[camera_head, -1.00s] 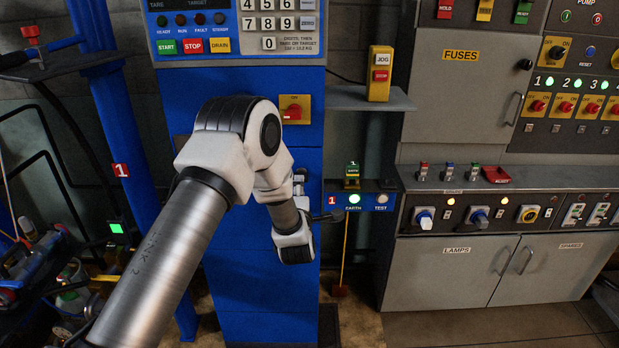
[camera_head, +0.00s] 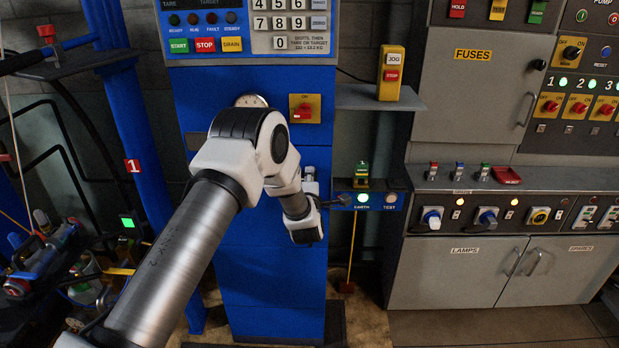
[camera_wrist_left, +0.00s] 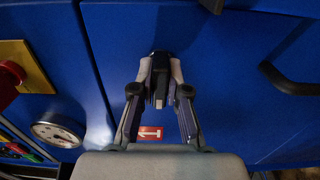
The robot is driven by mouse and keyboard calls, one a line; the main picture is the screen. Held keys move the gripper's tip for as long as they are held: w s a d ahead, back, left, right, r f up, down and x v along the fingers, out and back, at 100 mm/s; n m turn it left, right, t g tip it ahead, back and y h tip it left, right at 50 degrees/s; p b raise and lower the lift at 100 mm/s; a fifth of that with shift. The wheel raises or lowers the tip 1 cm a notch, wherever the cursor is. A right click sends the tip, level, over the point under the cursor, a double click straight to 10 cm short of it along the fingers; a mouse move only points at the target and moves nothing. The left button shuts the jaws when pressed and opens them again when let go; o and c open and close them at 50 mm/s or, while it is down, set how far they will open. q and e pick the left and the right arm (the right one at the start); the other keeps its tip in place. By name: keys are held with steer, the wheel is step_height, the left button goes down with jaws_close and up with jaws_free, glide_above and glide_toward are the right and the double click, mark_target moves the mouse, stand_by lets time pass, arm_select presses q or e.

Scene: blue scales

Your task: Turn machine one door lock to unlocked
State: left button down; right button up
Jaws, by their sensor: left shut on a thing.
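Machine one is the blue cabinet (camera_head: 270,285) with a keypad on top, in the middle of the head view. In the left wrist view its blue door panel (camera_wrist_left: 235,70) fills most of the picture. A small dark door lock piece (camera_wrist_left: 160,57) stands out from the panel. My left gripper (camera_wrist_left: 161,74) is shut on it, with both fingers close around it. The fingers hide much of the lock, so its turn position is unclear. In the head view my left arm and wrist hide most of the fingers and the lock.
A round gauge (camera_head: 250,101) and a red switch on a yellow plate (camera_head: 304,108) sit above my wrist. A dark handle (camera_wrist_left: 288,80) is near the gripper. A grey shelf (camera_head: 375,98) with a yellow jog box (camera_head: 391,73) sticks out at the right.

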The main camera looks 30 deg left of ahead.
arm_select(q)
steer(key=shift+m, duration=0.3)
steer(key=m+b, duration=0.1)
steer(key=m, duration=0.2)
steer(key=shift+m+b, duration=0.3)
steer(key=shift+b, duration=0.1)
steer(key=m, duration=0.4)
steer(key=shift+m+b, duration=0.3)
steer(key=shift+b, duration=0.1)
steer(key=m, duration=0.4)
steer(key=shift+r+m, duration=0.15)
steer(key=shift+m, duration=0.15)
steer(key=shift+w+d+m+p, duration=0.1)
steer(key=shift+m+p, duration=0.3)
steer(key=shift+m, duration=1.8)
steer(key=c, duration=1.2)
jaws_free()
steer(key=shift+o, duration=0.2)
